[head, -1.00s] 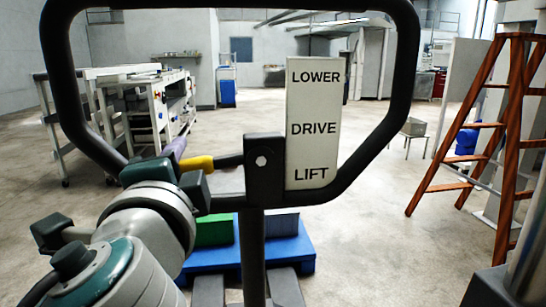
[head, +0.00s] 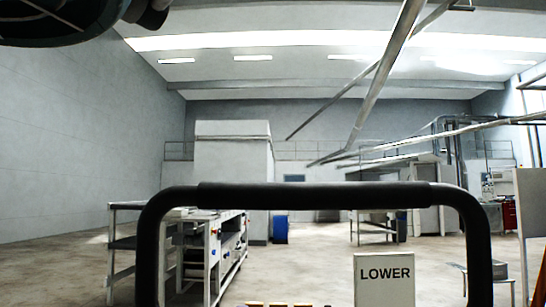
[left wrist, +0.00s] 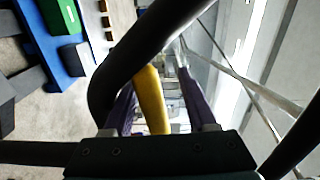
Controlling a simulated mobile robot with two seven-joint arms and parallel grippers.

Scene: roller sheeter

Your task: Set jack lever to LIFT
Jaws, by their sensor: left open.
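The jack lever's yellow grip (left wrist: 151,100) shows in the left wrist view. My left gripper (left wrist: 157,88) has its purple fingers apart, one on each side of the grip. I cannot tell whether either finger touches it. The black jack handle (head: 315,196) stands across the lower part of the head view, and its bar (left wrist: 150,45) curves past the gripper in the left wrist view. The label plate (head: 384,285) shows only LOWER. DRIVE and LIFT are below the picture, so the lever's setting cannot be read. My right gripper is not in view.
A grey wheeled workbench (head: 205,255) stands behind the handle on the left. A blue bin (head: 280,229) is farther back. Open floor (head: 320,270) lies beyond the handle.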

